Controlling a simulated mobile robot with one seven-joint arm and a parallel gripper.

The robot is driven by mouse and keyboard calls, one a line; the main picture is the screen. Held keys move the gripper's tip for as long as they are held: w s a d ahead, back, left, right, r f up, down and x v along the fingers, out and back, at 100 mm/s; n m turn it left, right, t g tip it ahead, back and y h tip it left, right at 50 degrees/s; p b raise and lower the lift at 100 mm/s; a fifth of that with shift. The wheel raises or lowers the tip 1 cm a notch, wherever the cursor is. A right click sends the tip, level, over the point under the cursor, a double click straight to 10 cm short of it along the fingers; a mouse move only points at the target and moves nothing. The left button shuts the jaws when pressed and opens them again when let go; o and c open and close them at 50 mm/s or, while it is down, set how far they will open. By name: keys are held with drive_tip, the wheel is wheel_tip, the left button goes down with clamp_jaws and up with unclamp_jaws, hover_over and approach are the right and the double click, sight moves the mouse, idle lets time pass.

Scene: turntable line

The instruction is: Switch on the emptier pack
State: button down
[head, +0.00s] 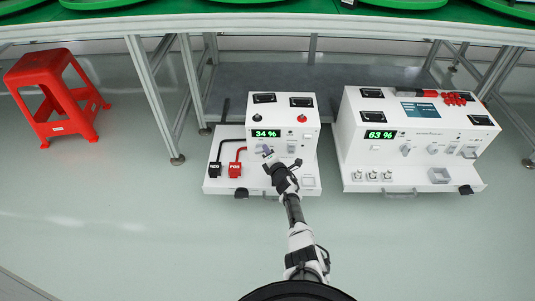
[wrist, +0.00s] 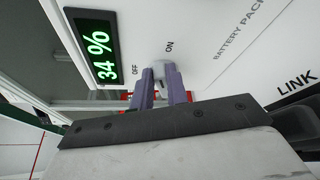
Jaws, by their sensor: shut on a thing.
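Two white battery packs stand side by side on the floor. The left pack (head: 279,116) has a green display (head: 266,133) reading 34 %. The right pack (head: 420,150) has a display (head: 380,134) reading 63 %. My gripper (head: 267,153) is at the left pack's front, just below its display. In the wrist view, the purple fingers of my gripper (wrist: 164,88) are shut on a pale rotary switch (wrist: 159,68) between the OFF and ON labels. The fingers hide part of the switch, so I cannot tell which way it points.
Black and red cable plugs (head: 235,169) lie on the left pack's ledge. A red clamp (head: 455,99) lies on the right pack. A red stool (head: 53,95) stands at left. The table (head: 300,22) is overhead behind, its legs near the packs. The front floor is clear.

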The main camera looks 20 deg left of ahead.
idle(0.5)
drive_tip(key=c, duration=1.4)
unclamp_jaws()
drive_tip(key=shift+s+d, duration=0.1)
